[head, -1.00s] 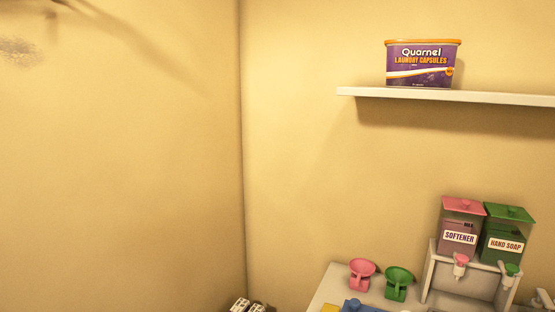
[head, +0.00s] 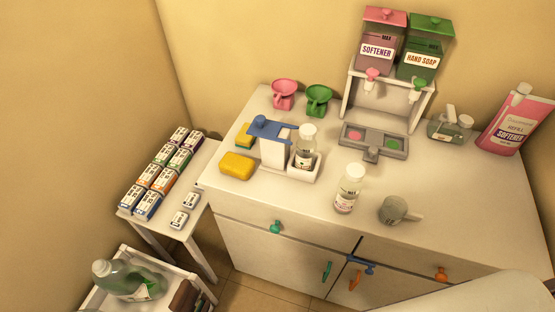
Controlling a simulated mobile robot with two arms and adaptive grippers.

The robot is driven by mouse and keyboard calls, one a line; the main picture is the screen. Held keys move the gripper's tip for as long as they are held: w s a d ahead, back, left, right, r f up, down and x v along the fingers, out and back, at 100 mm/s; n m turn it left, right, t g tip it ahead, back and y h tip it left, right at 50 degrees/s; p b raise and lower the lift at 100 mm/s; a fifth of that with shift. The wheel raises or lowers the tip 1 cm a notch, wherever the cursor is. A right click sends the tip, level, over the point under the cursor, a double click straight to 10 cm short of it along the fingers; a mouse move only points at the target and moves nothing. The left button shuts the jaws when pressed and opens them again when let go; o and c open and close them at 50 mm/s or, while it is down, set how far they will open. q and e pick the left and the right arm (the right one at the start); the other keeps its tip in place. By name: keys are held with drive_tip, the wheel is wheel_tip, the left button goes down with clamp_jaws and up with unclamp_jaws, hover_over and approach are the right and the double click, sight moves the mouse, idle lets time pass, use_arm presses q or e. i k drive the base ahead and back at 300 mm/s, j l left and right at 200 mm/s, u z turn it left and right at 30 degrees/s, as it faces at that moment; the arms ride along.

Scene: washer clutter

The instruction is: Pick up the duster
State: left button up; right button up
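I see no duster that I can make out in the head view now. Neither of my grippers is in view. The head view looks down on a white cabinet (head: 270,195) with bottles, dispensers and small items on its top.
A low side table (head: 190,231) at left holds several small boxes. A cart (head: 185,283) below it carries a green bottle (head: 127,281). On the cabinet are a softener dispenser (head: 378,48), a clear bottle (head: 347,190) and a pink refill pouch (head: 515,122). The cabinet's front right top is clear.

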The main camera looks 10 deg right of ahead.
sight(236, 165)
drive_tip(key=u, duration=1)
drive_tip(key=l+z, duration=0.15)
drive_tip(key=k+l+z, duration=0.1)
drive_tip(key=l, duration=0.25)
